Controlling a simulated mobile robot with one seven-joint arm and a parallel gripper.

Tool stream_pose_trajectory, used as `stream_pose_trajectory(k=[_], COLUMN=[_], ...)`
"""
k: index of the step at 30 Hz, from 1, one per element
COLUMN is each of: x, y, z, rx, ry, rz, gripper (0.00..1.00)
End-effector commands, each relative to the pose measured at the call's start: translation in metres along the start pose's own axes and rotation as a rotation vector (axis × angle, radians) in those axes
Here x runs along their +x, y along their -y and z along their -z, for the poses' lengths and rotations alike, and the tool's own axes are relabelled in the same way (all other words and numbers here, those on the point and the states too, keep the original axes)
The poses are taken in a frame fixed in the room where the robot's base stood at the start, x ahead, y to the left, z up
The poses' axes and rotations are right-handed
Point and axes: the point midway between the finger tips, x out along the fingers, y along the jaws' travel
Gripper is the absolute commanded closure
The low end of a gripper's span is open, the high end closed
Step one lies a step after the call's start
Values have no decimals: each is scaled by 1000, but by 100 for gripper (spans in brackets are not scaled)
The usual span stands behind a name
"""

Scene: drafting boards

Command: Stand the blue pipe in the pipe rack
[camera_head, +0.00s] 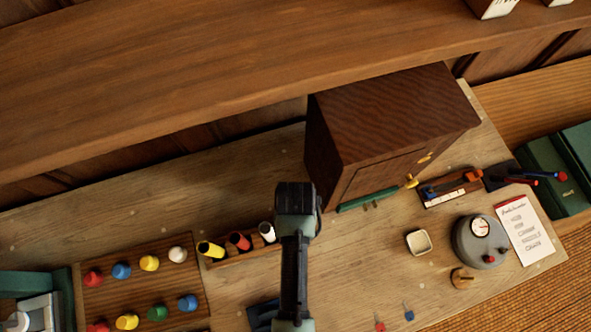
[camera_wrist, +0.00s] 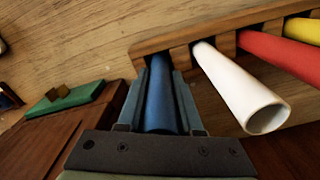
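My gripper (camera_wrist: 160,78) is shut on the blue pipe (camera_wrist: 160,95), with one finger along each side of it in the wrist view. The far end of the pipe is at the end gap of the wooden pipe rack (camera_wrist: 228,45), beside the white pipe (camera_wrist: 240,90). I cannot tell whether it rests on the rack's base. In the head view the rack (camera_head: 245,257) holds a yellow pipe (camera_head: 210,249), a red pipe (camera_head: 239,242) and a white pipe (camera_head: 267,232), all leaning. My arm hides the blue pipe and the gripper fingers there.
A dark wooden cabinet (camera_head: 395,120) stands behind and right of my arm. A pegboard (camera_head: 190,285) with several coloured knobs lies left of the rack. A small white dish (camera_head: 418,242), a grey round device (camera_head: 470,240) and a notepad (camera_head: 524,232) are to the right.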

Motion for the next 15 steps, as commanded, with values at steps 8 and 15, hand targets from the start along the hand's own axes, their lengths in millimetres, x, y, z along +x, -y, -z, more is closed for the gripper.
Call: stream_pose_trajectory(k=[8, 15], x=[0, -4], y=[0, 0], z=[0, 0], rx=[0, 0], ry=[0, 0], rz=[0, 0], gripper=[36, 36])
